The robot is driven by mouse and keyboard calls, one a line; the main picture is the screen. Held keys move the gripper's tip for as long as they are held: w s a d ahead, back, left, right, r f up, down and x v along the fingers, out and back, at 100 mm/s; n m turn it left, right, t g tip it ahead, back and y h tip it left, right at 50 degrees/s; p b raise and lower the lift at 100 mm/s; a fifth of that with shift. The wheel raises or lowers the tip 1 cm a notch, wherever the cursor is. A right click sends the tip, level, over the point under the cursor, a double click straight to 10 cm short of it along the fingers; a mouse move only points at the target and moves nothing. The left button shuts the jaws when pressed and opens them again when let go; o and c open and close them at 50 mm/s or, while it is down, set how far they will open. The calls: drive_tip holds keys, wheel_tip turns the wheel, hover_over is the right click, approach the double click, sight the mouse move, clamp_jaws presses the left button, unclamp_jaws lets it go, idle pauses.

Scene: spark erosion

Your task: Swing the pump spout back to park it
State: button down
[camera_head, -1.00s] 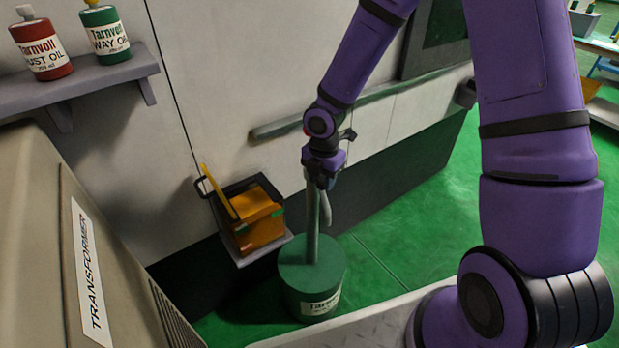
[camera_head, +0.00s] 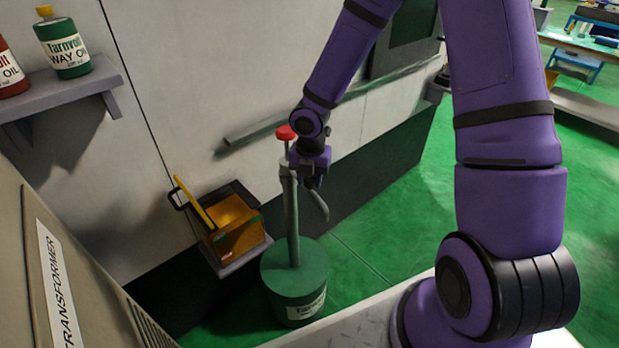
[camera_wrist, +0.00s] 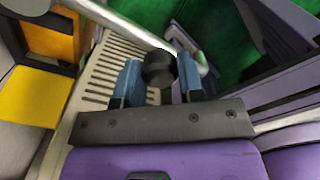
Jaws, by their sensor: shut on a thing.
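The green pump drum (camera_head: 297,285) stands on the floor by the machine wall, with an upright pipe (camera_head: 292,225) rising from its lid. A red knob (camera_head: 285,132) tops the pump. The grey spout (camera_head: 319,206) leaves the pipe near the top and bends down on the right side, over the floor. My gripper (camera_head: 312,180) is at the spout, just right of the pipe. In the wrist view its blue fingers (camera_wrist: 158,85) are shut on a black grip (camera_wrist: 159,68), beside the pale spout tube (camera_wrist: 130,28). The grip is hidden in the head view.
An orange box (camera_head: 236,226) with a yellow handle sits on a small shelf left of the pump. A wall rail (camera_head: 255,128) runs behind. Bottles stand on a shelf (camera_head: 65,95) upper left. A transformer cabinet (camera_head: 45,265) is at left. Green floor (camera_head: 390,215) is clear on the right.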

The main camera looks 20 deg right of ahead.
drive_tip(key=c, duration=0.7)
unclamp_jaws()
drive_tip(key=shift+d, duration=0.15)
drive_tip(key=shift+c, duration=0.2)
drive_tip(key=shift+r, duration=0.1)
wheel_tip(320, 180, up, 11)
drive_tip(key=shift+f, duration=0.2)
